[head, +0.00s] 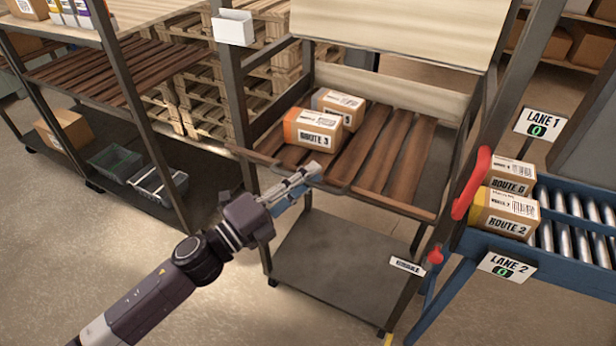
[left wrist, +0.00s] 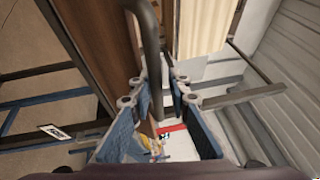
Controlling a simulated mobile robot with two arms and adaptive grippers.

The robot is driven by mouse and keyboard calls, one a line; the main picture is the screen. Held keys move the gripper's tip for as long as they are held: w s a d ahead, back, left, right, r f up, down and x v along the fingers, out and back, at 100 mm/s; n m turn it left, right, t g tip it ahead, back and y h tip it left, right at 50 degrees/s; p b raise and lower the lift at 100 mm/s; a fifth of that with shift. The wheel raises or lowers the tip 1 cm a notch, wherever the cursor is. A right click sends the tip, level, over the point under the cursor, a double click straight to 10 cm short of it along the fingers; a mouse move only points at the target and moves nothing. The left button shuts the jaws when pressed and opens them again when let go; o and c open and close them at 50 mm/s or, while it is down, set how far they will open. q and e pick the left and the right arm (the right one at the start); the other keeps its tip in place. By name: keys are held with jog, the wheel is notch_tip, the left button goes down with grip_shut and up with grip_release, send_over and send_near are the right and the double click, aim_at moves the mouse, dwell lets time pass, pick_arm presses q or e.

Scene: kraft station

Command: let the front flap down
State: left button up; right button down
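The rack's slatted wooden shelf (head: 385,150) has a brown front board (head: 390,203), which looks like the front flap. It stands along the shelf's front edge. My left gripper (head: 308,176) is in front of the board's left part and hides some of it. In the left wrist view my left gripper (left wrist: 160,95) has its two blue-padded fingers apart. A grey curved bar (left wrist: 150,45), which looks like a handle, runs down between them, closer to the left finger. A brown wooden surface (left wrist: 100,45) lies beside the bar. I cannot tell if the fingers touch the bar. My right gripper is not in view.
Two cartons, including the ROUTE 3 box (head: 313,130), sit on the shelf. A beige panel (head: 390,30) hangs above. A grey lower deck (head: 340,260) is empty. Right of the rack are a red handle (head: 472,182) and a roller conveyor (head: 575,225) with cartons. Floor at front left is clear.

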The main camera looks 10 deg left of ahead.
pick_arm(q)
jog(key=shift+s+a+f, duration=0.2)
jog(key=shift+s+a, duration=0.05)
jog(key=shift+s, duration=0.05)
jog(key=v, duration=1.1)
jog(key=shift+s+a+r, duration=0.1)
jog(key=shift+r, duration=0.05)
